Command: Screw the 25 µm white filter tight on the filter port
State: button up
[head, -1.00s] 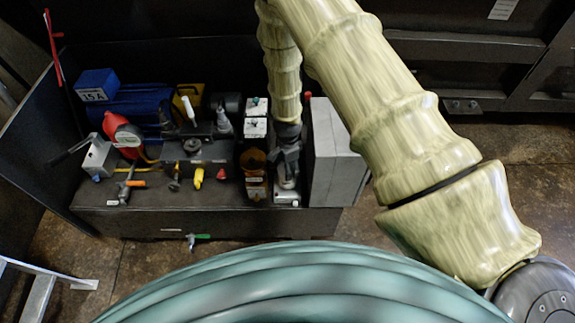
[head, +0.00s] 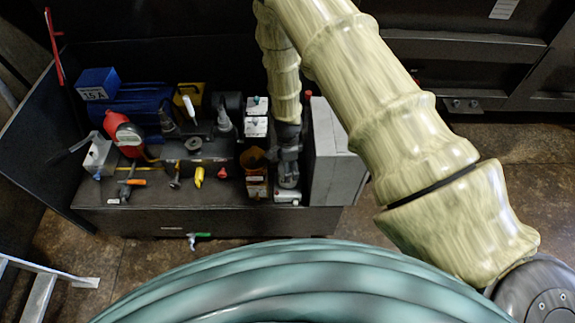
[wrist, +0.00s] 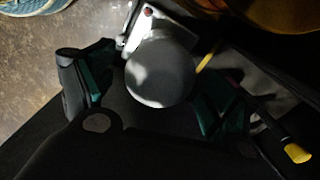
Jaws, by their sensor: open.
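A pale grey-white round filter body (wrist: 158,76) is seen end-on in the wrist view. It is next to a light metal block (wrist: 155,24) with a small red spot, which may be the filter port. My gripper (wrist: 155,92) is open, with one green-padded finger on each side of the filter body. Gaps show beside it, and I see no firm contact. In the head view my gripper (head: 288,168) points down at the right part of the bench, above a small pale fitting (head: 287,197). The filter's thread and its micron marking cannot be made out.
A grey box (head: 336,155) stands close right of my gripper. An orange-brown cup (head: 254,160) and white-topped units (head: 256,126) stand close left. A blue motor (head: 140,103), a red gauge-like part (head: 120,130) and valve handles fill the bench (head: 150,220) further left.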

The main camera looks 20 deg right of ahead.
jog(key=n, duration=1)
jog(key=shift+b, duration=0.35)
jog(key=n, duration=1)
jog(key=shift+n, duration=0.3)
jog(key=c, duration=1.1)
jog(key=m, duration=0.5)
